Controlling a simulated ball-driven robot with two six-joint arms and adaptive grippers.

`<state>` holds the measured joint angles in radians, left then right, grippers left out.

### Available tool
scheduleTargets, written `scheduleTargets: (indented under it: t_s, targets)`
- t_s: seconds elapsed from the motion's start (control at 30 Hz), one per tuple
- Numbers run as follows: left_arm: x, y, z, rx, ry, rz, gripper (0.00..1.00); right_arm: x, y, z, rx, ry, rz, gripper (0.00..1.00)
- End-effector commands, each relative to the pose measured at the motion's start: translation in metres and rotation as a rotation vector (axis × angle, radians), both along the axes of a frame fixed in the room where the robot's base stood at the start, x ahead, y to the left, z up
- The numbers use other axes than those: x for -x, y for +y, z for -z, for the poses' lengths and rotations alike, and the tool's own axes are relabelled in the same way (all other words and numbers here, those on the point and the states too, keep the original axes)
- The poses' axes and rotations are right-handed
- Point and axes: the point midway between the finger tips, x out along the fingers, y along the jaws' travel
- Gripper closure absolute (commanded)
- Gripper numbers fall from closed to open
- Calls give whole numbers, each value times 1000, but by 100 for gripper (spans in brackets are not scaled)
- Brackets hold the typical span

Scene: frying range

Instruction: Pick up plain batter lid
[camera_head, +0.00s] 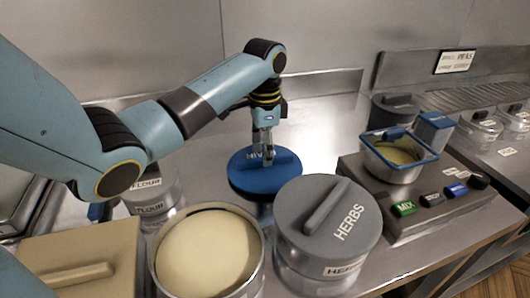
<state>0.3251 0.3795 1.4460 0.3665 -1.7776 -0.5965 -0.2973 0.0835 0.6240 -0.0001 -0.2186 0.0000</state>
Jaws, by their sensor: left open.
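A round blue lid (247,182) with a raised handle and partly hidden white lettering sits on a container in the middle of the counter. My left gripper (263,152) is open and points down over this lid, with its fingertips at or just above the handle; I cannot tell whether they touch. A beige lid (60,255) with a bar handle lies at the front left. An open round pot (207,250) shows pale cream contents. No lid has readable plain batter lettering. My right gripper is not in view.
A grey HERBS lid (355,225) covers a canister at front centre. A blue-rimmed bowl (410,176) of yellowish mixture sits on a machine with coloured buttons including MIX (404,208). FLOUR containers (148,184) stand left behind the open pot. Bare counter shows behind the blue lid.

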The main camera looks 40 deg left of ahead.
Motion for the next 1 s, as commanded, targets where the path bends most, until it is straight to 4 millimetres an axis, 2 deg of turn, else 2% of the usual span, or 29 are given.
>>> scheduleTargets:
  t_s: [0.17, 1.0]
  targets:
    - [0, -1, 15, 1, -1, 1, 58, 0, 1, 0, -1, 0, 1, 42]
    - [0, -1, 19, 1, -1, 1, 58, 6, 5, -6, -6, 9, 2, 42]
